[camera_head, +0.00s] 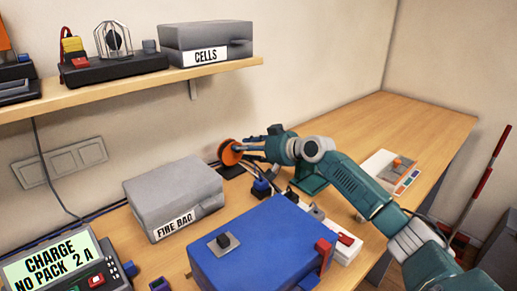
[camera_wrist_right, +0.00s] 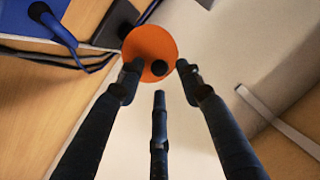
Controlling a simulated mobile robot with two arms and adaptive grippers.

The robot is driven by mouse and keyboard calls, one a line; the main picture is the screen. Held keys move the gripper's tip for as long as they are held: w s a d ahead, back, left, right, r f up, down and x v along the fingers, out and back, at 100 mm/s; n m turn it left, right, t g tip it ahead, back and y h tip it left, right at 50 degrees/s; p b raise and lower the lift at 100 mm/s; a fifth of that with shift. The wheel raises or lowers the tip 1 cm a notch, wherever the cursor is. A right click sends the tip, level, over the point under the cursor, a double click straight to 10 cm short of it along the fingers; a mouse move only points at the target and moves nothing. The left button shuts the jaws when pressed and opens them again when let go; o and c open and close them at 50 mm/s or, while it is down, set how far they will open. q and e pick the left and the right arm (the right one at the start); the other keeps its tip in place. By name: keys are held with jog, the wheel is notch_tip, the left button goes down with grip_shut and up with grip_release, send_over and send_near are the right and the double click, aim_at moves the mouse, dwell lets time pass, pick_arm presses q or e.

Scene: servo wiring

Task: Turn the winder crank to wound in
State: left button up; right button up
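The winder shows as an orange disc (camera_head: 228,154) at the back of the table by the wall. In the right wrist view the orange disc (camera_wrist_right: 150,45) faces me and carries a small black crank knob (camera_wrist_right: 159,68). My right gripper (camera_head: 243,148) reaches in from the right, right at the disc. In the wrist view its fingers (camera_wrist_right: 159,78) are spread apart, two at the sides and one below, with the knob between their tips and no contact visible. The knob is hidden in the head view. My left gripper is in neither view.
A blue box (camera_head: 250,250) with a red latch stands in front of the winder. A grey fire bag box (camera_head: 172,196) stands to its left, a charger (camera_head: 60,265) farther left. A shelf (camera_head: 130,90) runs above. The back right of the table (camera_head: 400,120) is clear.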

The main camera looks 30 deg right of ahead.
jog(key=v, duration=1)
jog(key=shift+s, duration=0.1)
